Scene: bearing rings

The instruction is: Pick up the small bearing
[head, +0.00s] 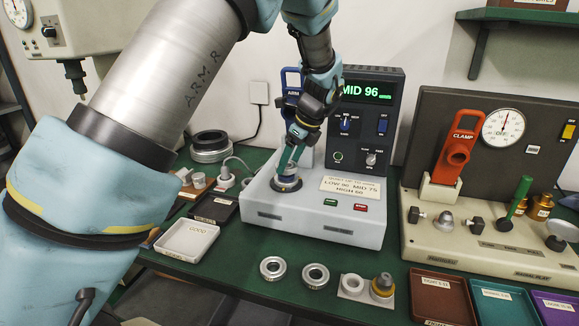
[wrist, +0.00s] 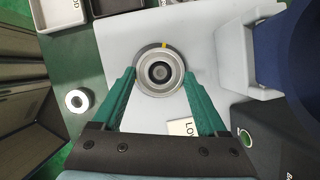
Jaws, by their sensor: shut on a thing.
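My gripper (wrist: 160,77) has its two green fingers on either side of a round metal bearing (wrist: 160,84) with a dark centre. In the head view my gripper (head: 289,172) points down at the round seat (head: 286,184) on top of the light grey tester (head: 262,211). The bearing is at this seat; a dark rim with a yellow mark shows around it in the wrist view. I cannot tell whether it is lifted clear. Two other metal bearing rings (head: 272,268) and (head: 315,276) lie on the green bench in front of the tester.
A white tray (head: 168,253) labelled GOOD stands left of the tester. A pale block with a ring (head: 352,285) and a brass-coloured part (head: 382,287) lie at the front. The tester's display column (head: 365,120) rises close behind my gripper. The clamp fixture (head: 470,240) is at right.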

